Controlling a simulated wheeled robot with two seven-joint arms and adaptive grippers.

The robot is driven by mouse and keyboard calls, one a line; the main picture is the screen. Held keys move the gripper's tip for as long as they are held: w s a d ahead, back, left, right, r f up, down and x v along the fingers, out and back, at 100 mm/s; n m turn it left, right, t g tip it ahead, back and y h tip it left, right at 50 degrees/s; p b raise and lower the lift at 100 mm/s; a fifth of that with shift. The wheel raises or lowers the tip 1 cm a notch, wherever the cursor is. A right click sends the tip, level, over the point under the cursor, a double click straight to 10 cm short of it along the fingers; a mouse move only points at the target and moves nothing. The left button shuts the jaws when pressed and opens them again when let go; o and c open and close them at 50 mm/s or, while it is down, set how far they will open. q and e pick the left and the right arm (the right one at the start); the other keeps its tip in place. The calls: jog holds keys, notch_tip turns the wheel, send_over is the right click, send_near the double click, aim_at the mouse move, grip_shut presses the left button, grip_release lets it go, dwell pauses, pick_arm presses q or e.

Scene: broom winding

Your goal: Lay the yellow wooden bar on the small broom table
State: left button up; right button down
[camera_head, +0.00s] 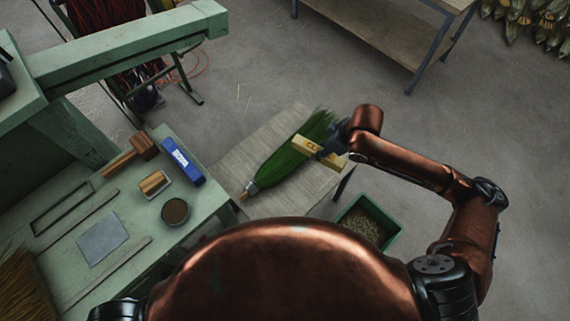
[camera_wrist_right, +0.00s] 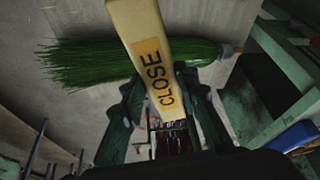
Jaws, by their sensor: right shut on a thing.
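The yellow wooden bar (camera_head: 313,150) is in my right gripper (camera_head: 330,153), near the bristle end of the green broom. In the right wrist view, the bar (camera_wrist_right: 138,20) carries a label reading CLOSE, and the right gripper's fingers (camera_wrist_right: 162,115) are closed on it. The small broom table (camera_head: 236,150) has a grey wooden top. The green broom (camera_head: 285,163) lies slantwise across it, and it also shows behind the bar in the right wrist view (camera_wrist_right: 90,62). The gap between bar and tabletop cannot be judged. My left gripper is out of view.
A green workbench (camera_head: 145,222) at left holds a wooden mallet (camera_head: 133,155), a blue box (camera_head: 183,163), a brush (camera_head: 155,184) and a round tin (camera_head: 175,211). A shelf table (camera_head: 385,38) is at the back.

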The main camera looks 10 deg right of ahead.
jog(key=f+n+b, duration=0.2)
jog(key=f, duration=0.5)
jog(key=a+f+n+g+b, duration=0.1)
jog(key=f+n+b, duration=0.1)
jog(key=f, duration=0.5)
jog(key=a+f+n+g+y+b, duration=0.1)
jog(key=f+n+b, duration=0.1)
jog(key=f, duration=0.5)
jog(key=shift+s+f+b, duration=0.3)
jog(key=shift+b, duration=0.45)
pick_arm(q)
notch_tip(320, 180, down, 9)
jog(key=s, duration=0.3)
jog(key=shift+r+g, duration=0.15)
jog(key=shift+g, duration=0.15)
pick_arm(e)
jog(key=shift+r, duration=0.1)
jog(key=c, duration=1.5)
grip_release()
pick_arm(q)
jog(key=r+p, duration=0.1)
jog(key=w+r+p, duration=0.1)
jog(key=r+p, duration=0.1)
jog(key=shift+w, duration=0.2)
pick_arm(e)
jog(key=v, duration=1.2)
